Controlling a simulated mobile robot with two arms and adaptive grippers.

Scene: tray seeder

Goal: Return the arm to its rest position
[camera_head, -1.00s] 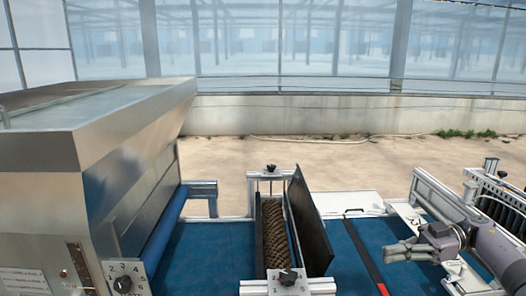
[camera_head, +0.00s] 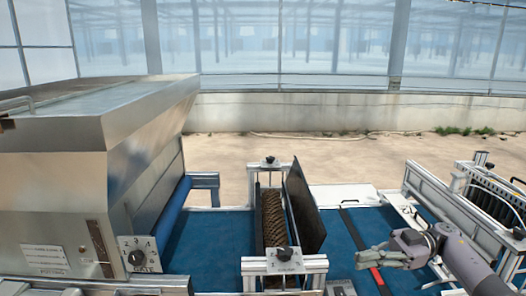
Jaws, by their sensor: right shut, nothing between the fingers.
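My right gripper (camera_head: 366,258) is at the lower right, with its grey fingers pointing left. It is shut and empty, in front of the blue conveyor belt (camera_head: 220,250) and the red-and-black bar. My right arm comes in from the lower right corner. I cannot tell how high the fingers are above the belt. My left gripper is not in view.
A metal hopper (camera_head: 70,190) with a dial (camera_head: 137,256) fills the left. A brush roller (camera_head: 273,220) and a dark upright plate (camera_head: 305,208) stand mid-belt. A red-and-black bar (camera_head: 352,228) crosses the belt near my gripper. A framed unit (camera_head: 490,203) stands at right.

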